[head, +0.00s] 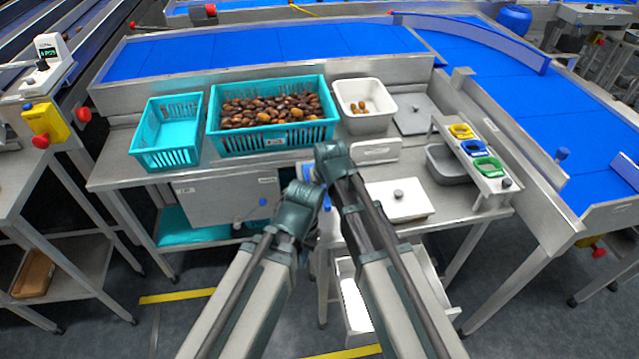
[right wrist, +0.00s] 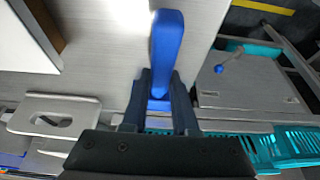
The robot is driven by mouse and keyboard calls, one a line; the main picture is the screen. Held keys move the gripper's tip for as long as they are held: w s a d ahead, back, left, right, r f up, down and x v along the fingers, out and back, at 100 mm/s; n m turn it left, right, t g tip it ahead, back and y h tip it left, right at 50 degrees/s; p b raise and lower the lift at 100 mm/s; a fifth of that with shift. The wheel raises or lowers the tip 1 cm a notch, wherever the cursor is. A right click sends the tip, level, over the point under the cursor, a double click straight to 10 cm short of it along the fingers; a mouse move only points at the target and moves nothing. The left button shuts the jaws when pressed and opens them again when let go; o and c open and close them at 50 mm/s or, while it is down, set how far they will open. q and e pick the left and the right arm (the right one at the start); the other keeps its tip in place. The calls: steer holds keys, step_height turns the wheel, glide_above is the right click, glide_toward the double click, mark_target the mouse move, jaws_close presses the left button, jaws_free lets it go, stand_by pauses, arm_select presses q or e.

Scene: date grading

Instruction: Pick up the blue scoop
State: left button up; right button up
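The blue scoop (right wrist: 167,45) shows in the right wrist view as a rounded blue handle between the two fingers of my right gripper (right wrist: 160,88). The fingers look closed against its sides. The rest of the scoop is hidden by the gripper. In the head view a small blue part of it (head: 326,201) shows between my two arms, near the table's front edge. My right gripper is over the table front there, largely hidden by its own wrist. My left gripper (head: 308,172) is close beside it on the left; its fingers are too hidden to read.
A teal crate of dates (head: 272,145), an empty teal crate (head: 166,158) and a white tub (head: 366,124) with a few dates stand behind. A rack (head: 505,184) holds yellow, blue and green pieces.

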jaws_close()
stand_by(0.8)
stand_by(0.4)
step_height(320, 180, up, 10)
steer(key=p, duration=1)
stand_by(1.0)
